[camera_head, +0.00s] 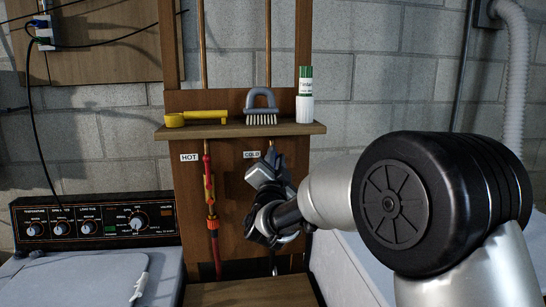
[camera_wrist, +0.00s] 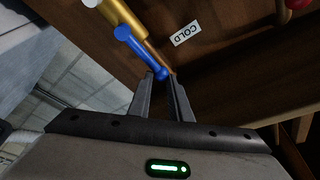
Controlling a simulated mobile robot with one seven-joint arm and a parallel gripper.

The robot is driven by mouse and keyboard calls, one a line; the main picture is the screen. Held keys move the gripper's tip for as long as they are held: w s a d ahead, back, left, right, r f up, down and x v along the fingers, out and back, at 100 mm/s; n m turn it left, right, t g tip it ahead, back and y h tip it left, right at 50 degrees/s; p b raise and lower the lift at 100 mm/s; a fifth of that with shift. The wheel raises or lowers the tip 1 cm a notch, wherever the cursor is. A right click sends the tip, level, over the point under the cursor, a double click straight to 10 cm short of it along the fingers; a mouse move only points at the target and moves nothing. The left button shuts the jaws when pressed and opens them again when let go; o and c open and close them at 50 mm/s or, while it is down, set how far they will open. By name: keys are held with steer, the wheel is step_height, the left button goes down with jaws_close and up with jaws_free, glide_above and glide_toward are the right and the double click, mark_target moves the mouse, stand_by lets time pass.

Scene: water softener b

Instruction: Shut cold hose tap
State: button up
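The cold hose tap has a blue lever (camera_wrist: 140,50) with a rounded end, on a brass body (camera_wrist: 125,20), in the wrist view beside the COLD label (camera_wrist: 187,33). My gripper (camera_wrist: 161,75) has its two fingertips close together, one on each side of the lever's rounded end, and looks shut on it. In the head view my gripper (camera_head: 262,205) is in front of the wooden panel below the COLD label (camera_head: 252,154) and hides the cold tap. The red hot tap and hose (camera_head: 210,190) are to the left, under the HOT label (camera_head: 190,157).
A wooden shelf (camera_head: 225,131) above holds a yellow tool (camera_head: 195,117), a grey-handled brush (camera_head: 261,107) and a white-green bottle (camera_head: 305,95). A washing machine control panel (camera_head: 95,219) is at left. A pale basin (camera_head: 345,265) lies at right, behind my arm.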

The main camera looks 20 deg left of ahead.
steer(key=shift+a+f, duration=0.1)
steer(key=shift+a, duration=0.1)
steer(key=shift+c, duration=0.8)
steer(key=shift+f, duration=0.1)
